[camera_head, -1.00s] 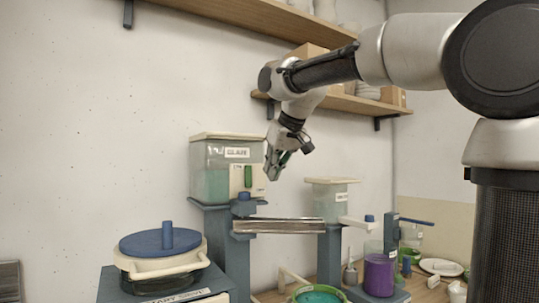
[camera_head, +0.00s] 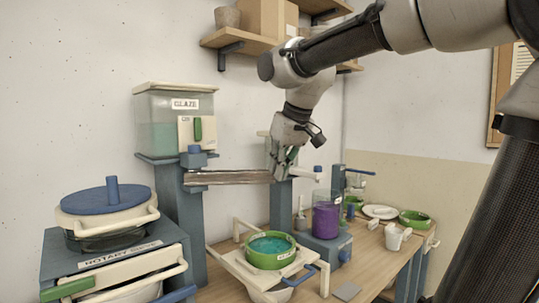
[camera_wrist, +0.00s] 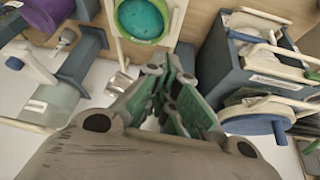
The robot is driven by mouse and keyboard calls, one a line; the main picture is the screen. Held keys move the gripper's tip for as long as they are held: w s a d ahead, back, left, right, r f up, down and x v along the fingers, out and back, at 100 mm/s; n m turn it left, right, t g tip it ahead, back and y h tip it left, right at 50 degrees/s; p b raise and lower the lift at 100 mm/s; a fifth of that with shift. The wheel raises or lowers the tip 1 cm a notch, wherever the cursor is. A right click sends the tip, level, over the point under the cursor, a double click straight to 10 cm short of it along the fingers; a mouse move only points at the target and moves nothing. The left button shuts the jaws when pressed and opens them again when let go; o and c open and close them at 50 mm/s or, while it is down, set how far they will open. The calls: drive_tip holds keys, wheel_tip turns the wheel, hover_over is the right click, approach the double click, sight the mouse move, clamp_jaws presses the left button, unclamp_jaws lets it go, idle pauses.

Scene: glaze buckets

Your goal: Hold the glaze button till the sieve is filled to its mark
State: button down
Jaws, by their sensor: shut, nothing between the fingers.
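The tank labelled GLAZE (camera_head: 150,135) stands on a blue column at the left, with green liquid in it. On its front is a cream panel with a green upright piece (camera_head: 198,129), and a blue knob (camera_head: 194,150) sits below; I cannot tell which is the button. The round green sieve (camera_head: 271,262) holds teal liquid and rests on a cream frame; it also shows in the wrist view (camera_wrist: 141,18). Its mark cannot be made out. My gripper (camera_head: 277,178) is shut and empty, right of the tank and above the sieve. The fingers show in the wrist view (camera_wrist: 178,110).
A grey-brown trough (camera_head: 228,177) runs from the tank's column toward my gripper. A blue machine with a round lid (camera_head: 112,195) stands at the left. A purple-filled container (camera_head: 326,220), a white jug (camera_head: 396,237) and a green bowl (camera_head: 415,217) stand at the right.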

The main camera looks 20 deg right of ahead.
drive_tip(key=shift+s+d+f, duration=0.8)
drive_tip(key=shift+s, duration=0.2)
drive_tip(key=s+d+f+m, duration=0.1)
drive_tip(key=s+d+f, duration=0.1)
drive_tip(key=s+f, duration=0.2)
drive_tip(key=s+d+f, duration=0.2)
drive_tip(key=s+f, duration=0.2)
drive_tip(key=s, duration=0.3)
drive_tip(key=s+d+f+m+g+h, duration=0.1)
drive_tip(key=s+d+f, duration=0.2)
drive_tip(key=s, duration=0.3)
drive_tip(key=shift+f+m, duration=0.3)
drive_tip(key=shift+f, duration=0.1)
